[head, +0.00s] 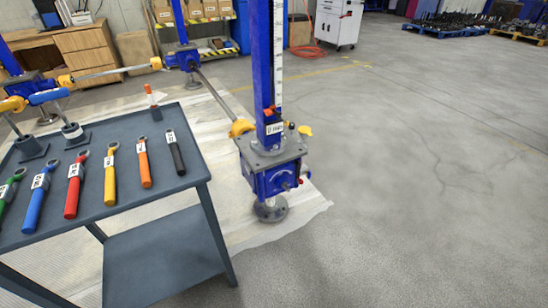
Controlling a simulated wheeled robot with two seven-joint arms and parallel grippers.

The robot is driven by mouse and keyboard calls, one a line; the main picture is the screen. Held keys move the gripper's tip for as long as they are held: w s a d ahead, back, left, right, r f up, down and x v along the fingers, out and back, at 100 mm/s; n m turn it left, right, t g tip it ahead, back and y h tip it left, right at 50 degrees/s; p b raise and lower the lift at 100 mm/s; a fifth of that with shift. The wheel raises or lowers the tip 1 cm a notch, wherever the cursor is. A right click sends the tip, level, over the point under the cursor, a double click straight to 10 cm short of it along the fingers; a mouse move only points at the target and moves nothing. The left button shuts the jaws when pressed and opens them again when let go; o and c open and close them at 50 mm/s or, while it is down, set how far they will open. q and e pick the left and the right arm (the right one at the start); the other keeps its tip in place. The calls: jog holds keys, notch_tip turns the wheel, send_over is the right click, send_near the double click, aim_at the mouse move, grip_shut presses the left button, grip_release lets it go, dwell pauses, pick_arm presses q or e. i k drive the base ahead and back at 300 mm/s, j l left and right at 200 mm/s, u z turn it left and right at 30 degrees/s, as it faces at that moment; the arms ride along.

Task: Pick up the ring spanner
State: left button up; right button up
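Several ring spanners lie in a row on the dark grey table top of a cart (130,201) at the left. Each has a coloured grip, a white label and a dark ring end pointing away from me. From left to right they are green (8,190), partly cut off by the picture edge, blue (35,205), red (73,192), yellow (110,178), orange (144,165) and black (175,155). I cannot tell which one the task means. Neither of my grippers shows in the head view.
Two handled tools, one yellow (12,104) and one blue (50,96), stand in grey holders at the cart's left. A blue screw jack (272,172) stands close to the cart's right. Open concrete floor (420,190) lies farther right.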

aim_at(110, 186)
jog(key=u, duration=1.35)
